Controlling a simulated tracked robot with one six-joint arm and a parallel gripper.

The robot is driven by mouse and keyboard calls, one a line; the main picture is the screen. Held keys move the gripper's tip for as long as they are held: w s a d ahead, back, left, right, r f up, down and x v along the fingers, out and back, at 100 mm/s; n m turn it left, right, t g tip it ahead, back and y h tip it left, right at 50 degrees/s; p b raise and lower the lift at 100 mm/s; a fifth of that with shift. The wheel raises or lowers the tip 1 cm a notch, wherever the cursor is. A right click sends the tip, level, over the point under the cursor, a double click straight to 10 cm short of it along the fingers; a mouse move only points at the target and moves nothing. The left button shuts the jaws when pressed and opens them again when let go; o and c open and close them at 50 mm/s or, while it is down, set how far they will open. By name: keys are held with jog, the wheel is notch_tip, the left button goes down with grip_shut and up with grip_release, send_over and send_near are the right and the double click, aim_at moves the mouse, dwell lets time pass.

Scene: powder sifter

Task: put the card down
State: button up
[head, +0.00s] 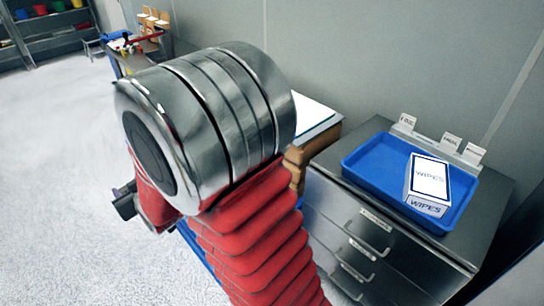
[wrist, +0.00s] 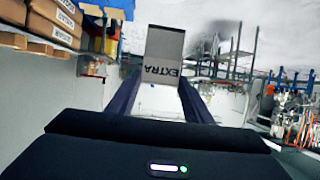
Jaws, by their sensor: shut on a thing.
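A grey card (wrist: 165,48) with the word EXTRA, upside down in the wrist view, stands between the fingertips of my gripper (wrist: 160,86). My gripper is shut on its lower part and holds it in the air. In the head view the card is hidden, and my arm covers the middle of the picture. Small white labelled cards (head: 452,141) stand upright along a metal strip (head: 432,146) at the back of the steel cabinet top; their print is too small to read surely.
A blue tray (head: 372,180) on the steel drawer cabinet (head: 352,238) holds a white WIPES box (head: 428,182). Shelves with boxes (wrist: 50,18) show in the wrist view. The pale floor (head: 55,170) at left is clear.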

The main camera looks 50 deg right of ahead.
jog(key=shift+w, duration=0.4)
jog(key=shift+a, duration=0.1)
